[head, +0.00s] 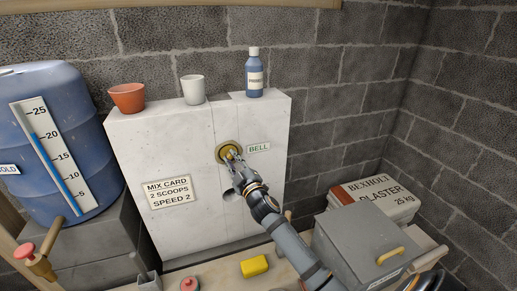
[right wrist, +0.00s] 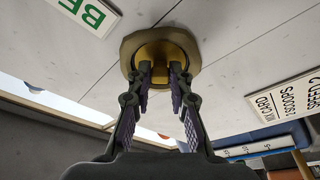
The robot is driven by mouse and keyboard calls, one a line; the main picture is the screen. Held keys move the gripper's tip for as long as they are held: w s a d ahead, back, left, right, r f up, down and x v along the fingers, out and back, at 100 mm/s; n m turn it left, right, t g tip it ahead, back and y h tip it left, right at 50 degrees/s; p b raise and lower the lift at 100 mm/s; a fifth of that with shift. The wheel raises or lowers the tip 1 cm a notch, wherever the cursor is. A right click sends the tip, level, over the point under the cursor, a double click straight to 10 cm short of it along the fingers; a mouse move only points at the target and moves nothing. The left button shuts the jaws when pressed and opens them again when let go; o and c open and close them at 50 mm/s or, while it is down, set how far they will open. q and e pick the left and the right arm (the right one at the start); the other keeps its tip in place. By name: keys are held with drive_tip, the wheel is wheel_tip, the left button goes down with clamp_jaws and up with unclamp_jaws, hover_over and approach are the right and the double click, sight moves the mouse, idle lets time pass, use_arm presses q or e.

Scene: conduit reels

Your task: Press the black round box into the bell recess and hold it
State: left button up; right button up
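The bell recess (head: 228,151) is a round opening in the pale wall block, left of the green BELL label (head: 259,148). In the right wrist view the recess (right wrist: 186,46) has an uneven brown-gold rim and a yellow inside. My right gripper (head: 233,156) reaches up to the recess. In the wrist view its fingertips (right wrist: 160,72) are at the recess mouth, with a gap between them where yellow shows. I cannot tell whether they touch it. No black round box can be made out in either view. My left gripper is not in view.
A terracotta pot (head: 127,97), a white cup (head: 193,90) and a blue bottle (head: 254,75) stand on the block's top. A blue barrel (head: 85,130) is at left. A grey box (head: 355,243) and a plaster bag (head: 385,200) are at right. A yellow block (head: 254,266) lies below.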

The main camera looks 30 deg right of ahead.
drive_tip(key=o, duration=0.4)
drive_tip(key=shift+s+f, duration=0.1)
drive_tip(key=shift+s, duration=0.1)
drive_tip(key=s, duration=0.3)
drive_tip(key=s+f, duration=0.1)
drive_tip(key=s, duration=0.3)
drive_tip(key=s+a+f, duration=0.1)
drive_tip(key=s, duration=0.3)
drive_tip(key=shift+s, duration=0.2)
